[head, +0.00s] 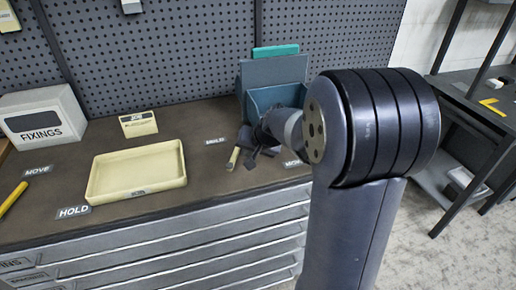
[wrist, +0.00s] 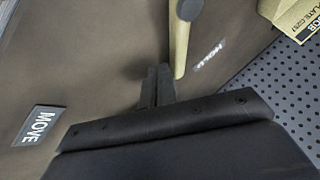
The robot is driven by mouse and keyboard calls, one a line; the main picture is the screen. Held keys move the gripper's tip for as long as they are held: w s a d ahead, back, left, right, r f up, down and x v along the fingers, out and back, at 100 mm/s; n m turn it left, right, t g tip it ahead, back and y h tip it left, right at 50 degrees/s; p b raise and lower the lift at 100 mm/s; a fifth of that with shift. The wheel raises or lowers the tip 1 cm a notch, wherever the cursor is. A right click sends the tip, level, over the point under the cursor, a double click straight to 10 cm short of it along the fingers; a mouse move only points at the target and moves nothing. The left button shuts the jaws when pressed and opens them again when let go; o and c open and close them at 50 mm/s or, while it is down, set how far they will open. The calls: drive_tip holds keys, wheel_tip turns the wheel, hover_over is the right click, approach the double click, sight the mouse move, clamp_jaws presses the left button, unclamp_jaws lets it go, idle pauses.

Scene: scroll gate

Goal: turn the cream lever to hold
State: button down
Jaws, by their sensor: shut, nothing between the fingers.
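The cream lever (head: 233,158) is a short bar on the brown bench, left of my gripper in the head view. In the wrist view the cream lever (wrist: 180,35) comes in from the top edge and its rounded end lies close beside the HOLD label (wrist: 209,55). The MOVE label (wrist: 41,125) is well to the left. My gripper (wrist: 155,82) is shut and empty, its fingertips just beside the lever's end on the MOVE side; I cannot tell whether they touch. In the head view my gripper (head: 252,158) is partly hidden by my arm.
A blue box (head: 275,72) stands behind my gripper against the pegboard (head: 160,45). A cream tray (head: 137,170), a small cream card holder (head: 138,124) and a white FIXINGS box (head: 42,118) are to the left. A yellow lever (head: 13,198) lies at the far left.

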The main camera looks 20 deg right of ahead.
drive_tip(key=shift+w+a, duration=0.1)
drive_tip(key=shift+a, duration=0.15)
drive_tip(key=shift+w+a+f+n+y+b, duration=0.1)
drive_tip(key=shift+w+f+n+y+b, duration=0.2)
drive_tip(key=shift+n+b, duration=0.6)
drive_tip(key=shift+w+a+r+b, duration=0.25)
drive_tip(key=shift+w+a+b, duration=0.2)
drive_tip(key=shift+b, duration=0.15)
drive_tip(key=shift+r, duration=0.1)
